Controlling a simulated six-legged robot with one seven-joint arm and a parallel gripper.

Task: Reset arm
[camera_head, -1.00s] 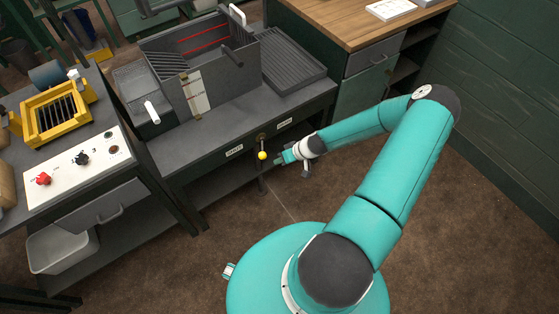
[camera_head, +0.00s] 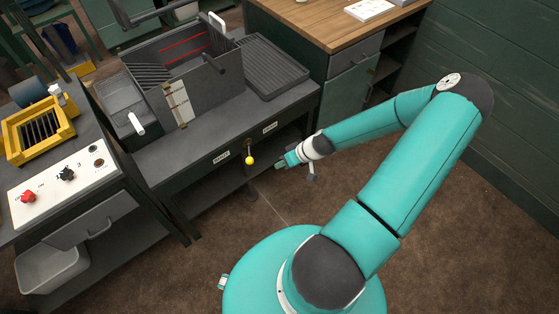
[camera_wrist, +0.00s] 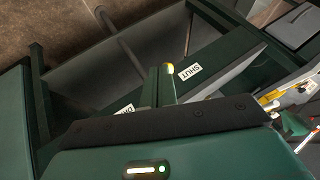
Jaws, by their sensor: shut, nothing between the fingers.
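My teal arm reaches out over the floor, with my gripper (camera_head: 284,160) at its end near the front of the dark workbench. My gripper is shut and empty; its fingers are small in the head view. A lever with a yellow ball knob (camera_head: 250,160) sticks out from the bench front just left of my gripper, with a gap between them in the head view. A second label is partly hidden in the wrist view.
A grey metal bin (camera_head: 205,85) and a ribbed tray (camera_head: 262,68) stand on the workbench. At left is a control panel (camera_head: 62,185) with a red knob and a yellow frame (camera_head: 38,128). A wood-topped cabinet (camera_head: 320,30) stands behind. The brown floor right of my arm is clear.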

